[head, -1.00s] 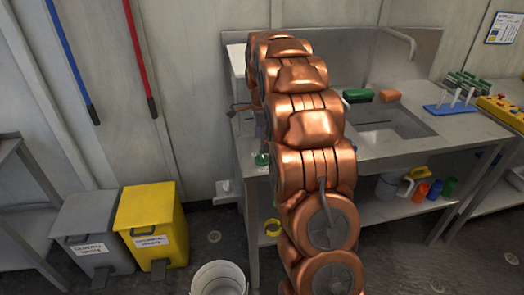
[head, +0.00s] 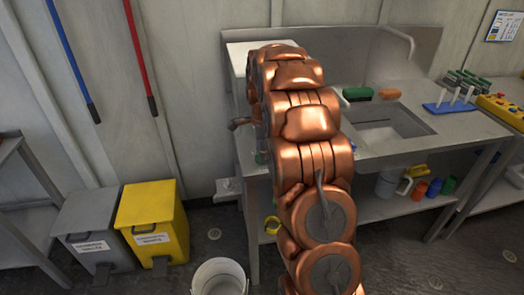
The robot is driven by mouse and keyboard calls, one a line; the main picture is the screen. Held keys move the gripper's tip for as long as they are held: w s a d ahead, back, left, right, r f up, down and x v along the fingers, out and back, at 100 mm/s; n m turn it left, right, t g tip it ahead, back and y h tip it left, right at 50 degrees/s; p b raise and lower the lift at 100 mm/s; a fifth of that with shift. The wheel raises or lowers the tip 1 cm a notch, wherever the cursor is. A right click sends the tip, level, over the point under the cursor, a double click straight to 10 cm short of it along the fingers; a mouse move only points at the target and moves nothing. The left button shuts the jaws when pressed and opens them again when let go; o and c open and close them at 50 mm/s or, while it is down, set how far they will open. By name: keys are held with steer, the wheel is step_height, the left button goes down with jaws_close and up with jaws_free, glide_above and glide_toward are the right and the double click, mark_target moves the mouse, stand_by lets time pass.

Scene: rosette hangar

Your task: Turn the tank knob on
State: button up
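A white box-like body (head: 238,58), which may be the tank, stands at the left end of the sink counter, mostly hidden behind my copper arm. No knob can be clearly made out. A small dark grey part (head: 240,123) sticks out left of my arm's far end, in front of the white body. It looks like part of my gripper, but the fingers cannot be made out. The arm hides whatever it touches.
The steel sink (head: 385,128) is right of my arm, with green and orange brushes behind it. A yellow bin (head: 152,222) and a grey bin (head: 92,228) stand on the left. A white bucket (head: 219,279) is on the floor in front. Bottles and a jug fill the lower shelf.

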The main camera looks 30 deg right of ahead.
steer(key=c, duration=0.6)
steer(key=shift+f+n+b, duration=0.1)
steer(key=shift+n+b, duration=0.2)
steer(key=shift+b, duration=0.05)
steer(key=shift+n+b, duration=0.8)
steer(key=shift+n, duration=0.2)
steer(key=n+b, duration=0.2)
steer(key=n, duration=0.1)
steer(key=shift+n, duration=0.3)
steer(key=n+b, duration=0.2)
steer(key=n, duration=0.4)
steer(key=shift+w, duration=0.1)
steer(key=n+b, duration=0.1)
steer(key=n, duration=0.4)
steer(key=shift+n, duration=0.4)
